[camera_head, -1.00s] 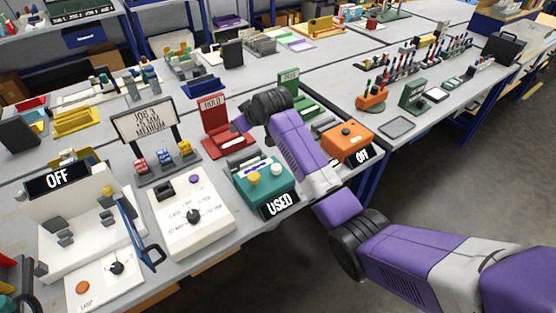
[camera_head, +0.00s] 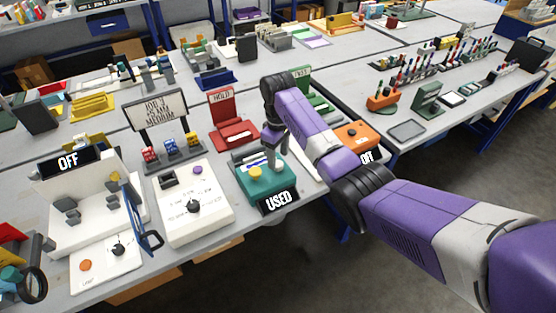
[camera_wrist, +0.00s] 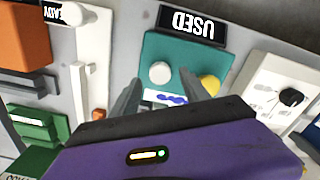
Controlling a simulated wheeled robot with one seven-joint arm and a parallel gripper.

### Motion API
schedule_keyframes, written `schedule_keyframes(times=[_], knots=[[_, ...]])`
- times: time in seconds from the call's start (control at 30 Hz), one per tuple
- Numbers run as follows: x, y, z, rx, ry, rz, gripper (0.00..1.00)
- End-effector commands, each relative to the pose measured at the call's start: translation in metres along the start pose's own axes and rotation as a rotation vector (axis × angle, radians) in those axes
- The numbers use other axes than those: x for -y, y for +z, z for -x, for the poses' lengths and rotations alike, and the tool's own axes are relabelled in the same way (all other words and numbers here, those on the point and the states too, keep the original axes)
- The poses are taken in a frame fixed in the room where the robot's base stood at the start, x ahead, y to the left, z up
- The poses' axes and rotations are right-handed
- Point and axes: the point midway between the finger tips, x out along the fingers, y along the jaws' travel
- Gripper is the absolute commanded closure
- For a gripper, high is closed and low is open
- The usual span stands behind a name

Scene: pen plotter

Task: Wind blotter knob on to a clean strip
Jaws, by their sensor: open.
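The teal blotter (camera_head: 265,197) stands at the bench's front edge with a sign reading USED (camera_head: 279,201). It has a yellow knob (camera_head: 255,173), also in the wrist view (camera_wrist: 210,83). A white knob (camera_wrist: 160,72) shows beside it in the wrist view; in the head view my gripper covers it. A white strip with blue ink marks (camera_wrist: 167,98) shows on the blotter. My gripper (camera_head: 272,161) is open and points down over the blotter. In the wrist view its fingers lie either side of the white knob, apart from it. Their height above it is hard to judge.
A white panel with a black knob (camera_head: 193,207) stands left of the blotter. A red HOLD stand (camera_head: 233,134) is behind it. An orange box (camera_head: 357,136) with an OFF sign stands to the right. A blue handle (camera_head: 150,240) sticks up at the left.

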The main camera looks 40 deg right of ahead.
Motion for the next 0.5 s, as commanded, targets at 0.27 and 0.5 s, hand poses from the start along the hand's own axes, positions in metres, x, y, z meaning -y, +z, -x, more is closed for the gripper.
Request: schedule_keyframes(times=[0.27,0.5], knots=[[0.0,0.0,-0.027,0.0,0.001,0.0,0.46],[0.0,-0.001,-0.029,-0.002,0.001,0.0,0.46]])
